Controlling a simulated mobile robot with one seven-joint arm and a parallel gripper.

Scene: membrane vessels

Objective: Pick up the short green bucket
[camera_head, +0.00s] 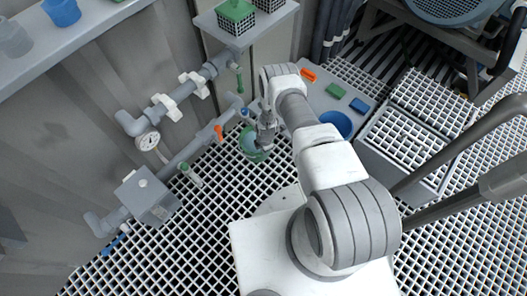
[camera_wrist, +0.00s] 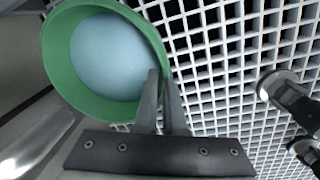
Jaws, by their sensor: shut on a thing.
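The green bucket (camera_wrist: 62,75) is round and open-topped, with a pale blue-grey interior seen from above in the wrist view. In the head view the green bucket (camera_head: 248,147) shows near the pipes, partly hidden by my arm. My gripper (camera_wrist: 163,80) is shut on the bucket's right rim, with one finger inside the wall and one outside. In the head view my gripper (camera_head: 265,143) is small and its fingertips are hard to make out. I cannot tell whether the bucket touches the floor.
Grey pipes with a gauge (camera_head: 147,140) and an orange valve handle (camera_head: 219,132) run along the wall left of the bucket. A blue bowl (camera_head: 337,123) sits on a grey surface to the right. A grey crate (camera_head: 405,140) stands farther right. Grating floor (camera_head: 215,235) is open in front.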

